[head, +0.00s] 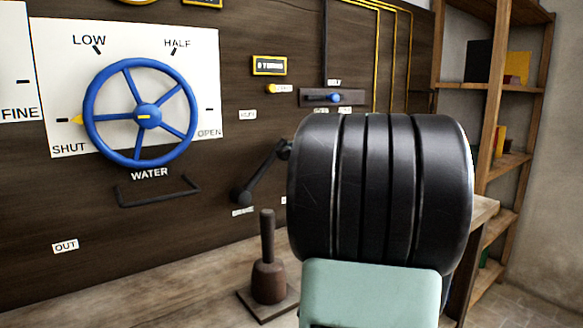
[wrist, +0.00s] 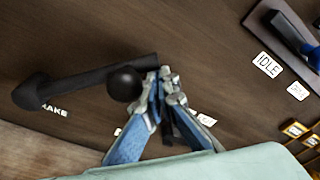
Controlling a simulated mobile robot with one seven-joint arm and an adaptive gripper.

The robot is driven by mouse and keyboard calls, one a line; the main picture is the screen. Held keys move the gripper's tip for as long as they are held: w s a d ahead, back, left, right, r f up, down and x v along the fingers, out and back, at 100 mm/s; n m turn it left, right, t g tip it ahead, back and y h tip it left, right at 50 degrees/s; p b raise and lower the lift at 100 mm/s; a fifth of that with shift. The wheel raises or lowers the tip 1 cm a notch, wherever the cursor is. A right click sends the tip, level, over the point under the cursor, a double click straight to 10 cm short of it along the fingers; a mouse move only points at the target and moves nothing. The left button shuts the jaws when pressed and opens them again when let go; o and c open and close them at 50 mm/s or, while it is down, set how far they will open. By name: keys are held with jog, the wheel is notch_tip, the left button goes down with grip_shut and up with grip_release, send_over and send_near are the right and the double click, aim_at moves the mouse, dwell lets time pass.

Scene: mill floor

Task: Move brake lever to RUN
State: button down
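In the wrist view the lever (wrist: 85,78) runs across the left half, with a black ball beside the bar. My gripper (wrist: 166,75) has its fingertips drawn together at the lever's right end. I cannot tell whether they touch it. In the head view my arm hides the gripper. A small white label (head: 248,114), apparently RUN, is above the lever.
A blue water handwheel (head: 148,115) is left of the lever, with a black bracket (head: 160,195) below. A dark brown handled block (head: 268,280) stands on the wooden bench (head: 150,285). A blue-knobbed lever (head: 334,97) is above right. Shelves (head: 510,160) stand at right.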

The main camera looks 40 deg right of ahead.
jog(key=shift+n, duration=0.5)
jog(key=a+r, duration=0.4)
jog(key=shift+w+a+b, duration=0.15)
jog(key=shift+a+b, duration=0.15)
jog(key=shift+w+a+r, duration=0.1)
jog(key=shift+a+r, duration=0.4)
jog(key=shift+a, duration=0.4)
